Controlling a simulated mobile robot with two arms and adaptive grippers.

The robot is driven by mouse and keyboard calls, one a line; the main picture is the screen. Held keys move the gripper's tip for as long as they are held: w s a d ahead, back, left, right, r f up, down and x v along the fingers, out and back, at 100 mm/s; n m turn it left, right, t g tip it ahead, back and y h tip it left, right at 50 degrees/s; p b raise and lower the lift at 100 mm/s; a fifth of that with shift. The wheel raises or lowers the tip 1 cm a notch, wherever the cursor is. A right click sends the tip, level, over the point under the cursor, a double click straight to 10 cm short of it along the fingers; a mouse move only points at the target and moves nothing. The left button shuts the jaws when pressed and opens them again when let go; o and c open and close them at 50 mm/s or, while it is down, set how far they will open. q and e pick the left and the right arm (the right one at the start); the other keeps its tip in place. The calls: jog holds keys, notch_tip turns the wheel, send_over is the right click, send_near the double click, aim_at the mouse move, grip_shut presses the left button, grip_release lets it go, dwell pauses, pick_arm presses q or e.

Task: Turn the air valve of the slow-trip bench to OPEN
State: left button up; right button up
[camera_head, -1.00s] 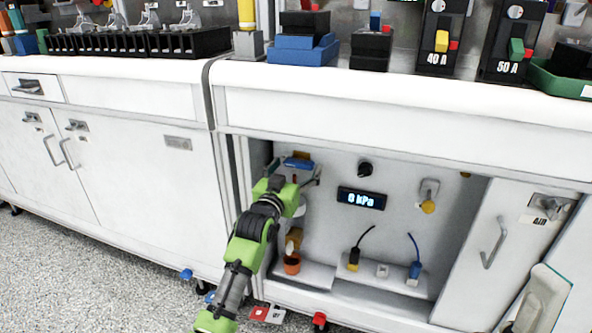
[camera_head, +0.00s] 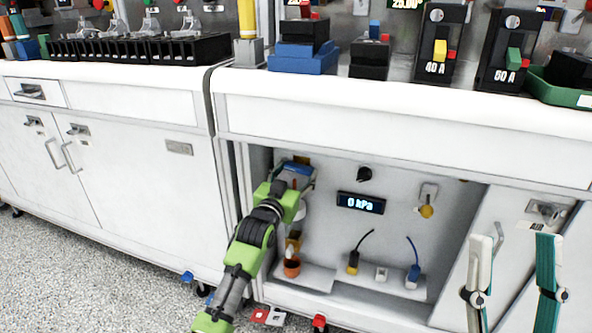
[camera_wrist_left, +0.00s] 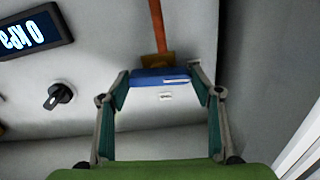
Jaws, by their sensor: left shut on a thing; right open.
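The air valve shows in the left wrist view as a brass body (camera_wrist_left: 154,62) on an orange pipe (camera_wrist_left: 157,25), with a blue handle (camera_wrist_left: 160,77) lying crosswise. In the head view the blue handle (camera_head: 296,167) is at the upper left of the open bay, partly hidden by my gripper. My left gripper (camera_wrist_left: 162,84) is shut on the blue handle, one finger at each end; its arm reaches in from below. My right gripper (camera_head: 515,245) is open and empty at the lower right, in front of the cabinet door. The display (camera_head: 361,203) reads 0 kPa.
A black knob (camera_head: 364,174) and a yellow-tipped fitting (camera_head: 427,205) are on the bay's back panel. Two cabled plugs, one yellow (camera_head: 352,262) and one blue (camera_head: 414,275), stand on a low ledge. The white bench top (camera_head: 400,95) overhangs the bay.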

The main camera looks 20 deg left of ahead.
pick_arm(q)
jog(key=shift+r+m+p, duration=0.1)
jog(key=shift+m+p, duration=0.7)
jog(key=shift+p, duration=0.1)
jog(key=shift+m+p, duration=1.1)
pick_arm(e)
jog(key=w+f+g+h, duration=0.2)
jog(key=w+f+g, duration=0.25)
jog(key=f, duration=0.45)
jog(key=w+f+g+h, duration=0.2)
jog(key=w+f+g, duration=0.2)
jog(key=f+g, duration=0.3)
pick_arm(q)
jog(key=m+p, duration=0.2)
jog(key=shift+m, duration=0.4)
jog(key=m+p, duration=0.1)
jog(key=m, duration=0.5)
jog(key=shift+p, duration=0.35)
jog(key=shift+m, duration=2)
pick_arm(e)
jog(key=s+d+f+g+h, duration=0.1)
jog(key=s+d+f+g, duration=0.2)
jog(key=s+f+g, duration=0.2)
jog(key=s+d+f+m+g+h, duration=0.1)
jog(key=s+f+g, duration=0.4)
jog(key=f, duration=0.9)
jog(key=shift+s+d+h, duration=0.6)
jog(key=shift+s+d, duration=0.3)
jog(key=shift+s, duration=0.95)
jog(key=shift+g, duration=0.25)
